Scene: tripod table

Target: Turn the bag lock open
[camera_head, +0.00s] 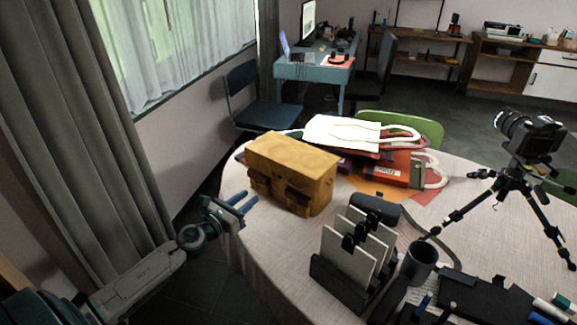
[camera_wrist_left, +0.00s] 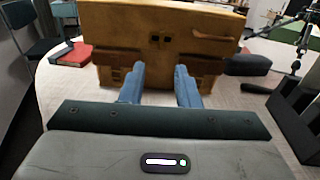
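The tan bag (camera_head: 300,158) stands upright on the round table, its front turned toward my left gripper. In the left wrist view the bag (camera_wrist_left: 110,38) fills the upper middle. Its lock (camera_wrist_left: 161,40) shows there as small dark fittings high on the front, between two dark straps. My left gripper (camera_head: 242,202) is in front of the bag at the table's left edge. In the left wrist view its blue fingers (camera_wrist_left: 160,78) are apart with nothing between them, pointing at the bag's front below the lock. I cannot tell whether the fingertips touch the bag. My right gripper is out of view.
Folded paper bags (camera_head: 345,133) lie behind the tan bag. A dark rounded case (camera_head: 375,208), a file stand (camera_head: 345,258), a mug (camera_head: 421,258) and a camera tripod (camera_head: 522,165) stand to the right. The red book (camera_wrist_left: 72,55) lies left of the bag.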

